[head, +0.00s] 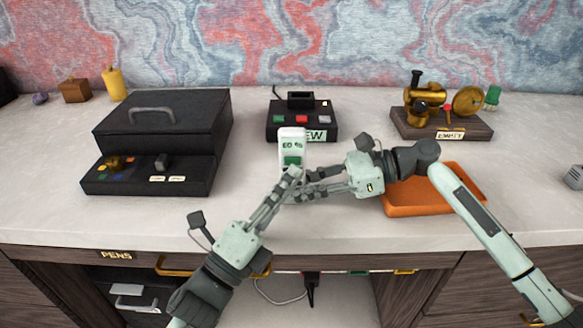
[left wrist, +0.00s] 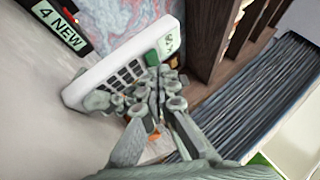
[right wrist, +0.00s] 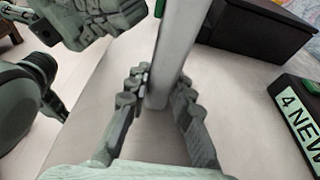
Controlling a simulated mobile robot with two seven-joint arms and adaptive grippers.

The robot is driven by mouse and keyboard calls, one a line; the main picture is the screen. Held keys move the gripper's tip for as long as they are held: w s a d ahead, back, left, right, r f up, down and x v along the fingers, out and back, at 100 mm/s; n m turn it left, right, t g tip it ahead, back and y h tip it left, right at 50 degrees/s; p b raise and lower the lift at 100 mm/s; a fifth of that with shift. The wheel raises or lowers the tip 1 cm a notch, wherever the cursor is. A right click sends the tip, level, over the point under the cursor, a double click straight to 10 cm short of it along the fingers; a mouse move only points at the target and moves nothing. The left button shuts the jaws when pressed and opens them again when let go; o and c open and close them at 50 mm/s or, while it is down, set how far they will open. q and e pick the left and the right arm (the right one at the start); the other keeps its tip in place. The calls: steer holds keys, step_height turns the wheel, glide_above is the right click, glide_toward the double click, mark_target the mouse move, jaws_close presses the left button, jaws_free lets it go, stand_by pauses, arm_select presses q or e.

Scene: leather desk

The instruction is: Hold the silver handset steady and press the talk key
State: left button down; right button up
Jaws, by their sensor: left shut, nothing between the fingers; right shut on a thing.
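The silver handset (head: 292,135) is held upright above the desk front, with its lit display and green talk key (head: 292,160) facing me. In the left wrist view the handset (left wrist: 97,84) shows a dark keypad and the green key (left wrist: 151,58). My right gripper (head: 299,188) is shut on the handset's lower part; the right wrist view shows the handset (right wrist: 174,45) edge-on between its fingers. My left gripper (head: 291,174) is shut and empty, its tips right by the talk key. I cannot tell whether they touch it. The left fingers hide some of the keypad.
A black base (head: 300,127) with coloured buttons and a "NEW" label stands behind the handset. A black case (head: 165,130) is at left, an orange tray (head: 435,205) at right under my right arm. A brass device (head: 440,110) stands at the back right.

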arm_select(q)
steer(key=shift+s, duration=0.1)
steer(key=s, duration=0.5)
steer(key=shift+s+d, duration=0.1)
steer(key=shift+s, duration=0.3)
arm_select(e)
steer(key=o, duration=0.9)
steer(key=shift+d, duration=0.1)
